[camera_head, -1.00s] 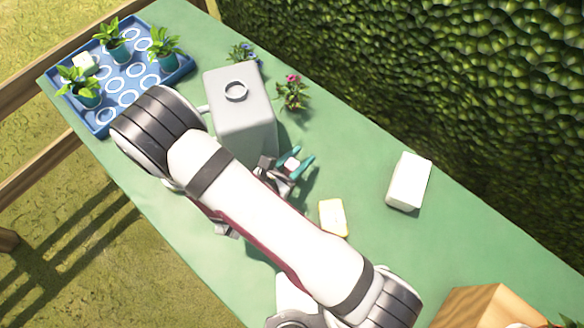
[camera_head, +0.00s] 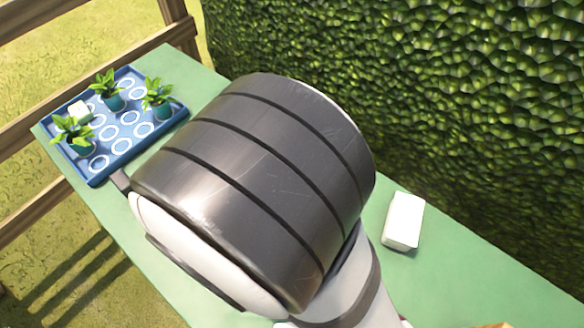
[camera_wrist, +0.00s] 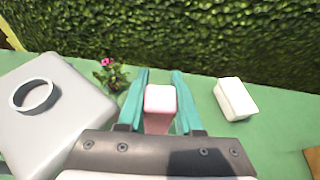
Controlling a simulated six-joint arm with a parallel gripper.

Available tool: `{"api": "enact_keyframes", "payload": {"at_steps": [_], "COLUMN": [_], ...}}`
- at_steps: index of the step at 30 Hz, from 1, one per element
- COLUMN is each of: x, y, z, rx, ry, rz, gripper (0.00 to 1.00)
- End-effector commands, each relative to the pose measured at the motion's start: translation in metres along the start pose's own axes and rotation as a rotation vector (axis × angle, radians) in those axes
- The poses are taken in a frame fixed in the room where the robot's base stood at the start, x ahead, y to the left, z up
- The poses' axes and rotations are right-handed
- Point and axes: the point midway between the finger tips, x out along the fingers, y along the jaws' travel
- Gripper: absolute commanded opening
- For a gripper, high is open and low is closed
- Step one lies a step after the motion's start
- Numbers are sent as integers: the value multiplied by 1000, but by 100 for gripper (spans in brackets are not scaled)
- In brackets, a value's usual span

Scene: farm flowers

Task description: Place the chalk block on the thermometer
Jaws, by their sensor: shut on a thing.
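My gripper (camera_wrist: 162,77) shows in the wrist view, its two teal fingers shut on a small pale pink-and-white block (camera_wrist: 160,100), which looks like the chalk block. The block sits upright between the fingers, with the green table below and behind it. In the head view my arm's large dark joint covers the gripper and the held block. I cannot make out a thermometer in either current view. A flat, pale, yellow-edged piece that may be it showed on the table earlier and is now hidden behind my arm.
A grey box with a ring on top (camera_wrist: 60,110) stands left of my gripper, with a pink-flowered plant (camera_wrist: 112,74) behind it. A white box (camera_head: 404,221) lies to the right. A blue tray (camera_head: 133,150) with potted plants is far left. A hedge (camera_head: 450,90) borders the table.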

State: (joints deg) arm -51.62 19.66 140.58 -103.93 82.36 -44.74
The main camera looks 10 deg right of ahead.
Motion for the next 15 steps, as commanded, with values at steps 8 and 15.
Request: {"api": "enact_keyframes", "payload": {"at_steps": [8,15], "x": [-10,-30], "y": [0,0], "z": [24,73], "rx": [3,7], "ry": [0,1], "rz": [1,1], "gripper": [0,0]}}
